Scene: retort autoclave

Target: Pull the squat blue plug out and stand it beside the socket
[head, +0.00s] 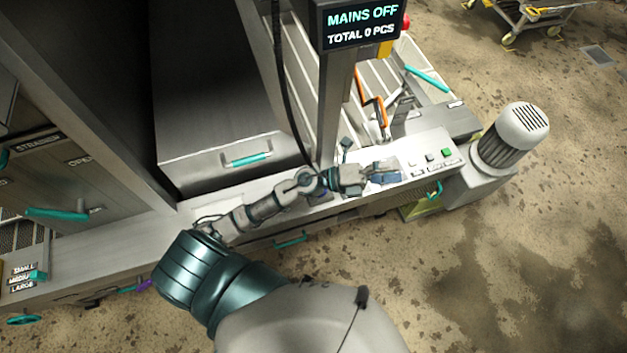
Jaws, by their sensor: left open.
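My left gripper (372,173) is stretched out over the right part of the machine's front ledge, beside the button panel. It is open. A small blue-grey block (385,178) shows right at its fingertips; it may be the squat blue plug, but it is too small to tell, and I cannot tell whether the fingers touch it. The socket is not clearly visible; the gripper and wrist cover that part of the ledge. My right gripper is not in view.
A sloped panel (428,158) with green and dark buttons lies right of the gripper. A post carries a display (360,24) reading "MAINS OFF", with a black cable hanging near my wrist. A finned motor (515,135) stands at the right. A drawer (225,158) is behind.

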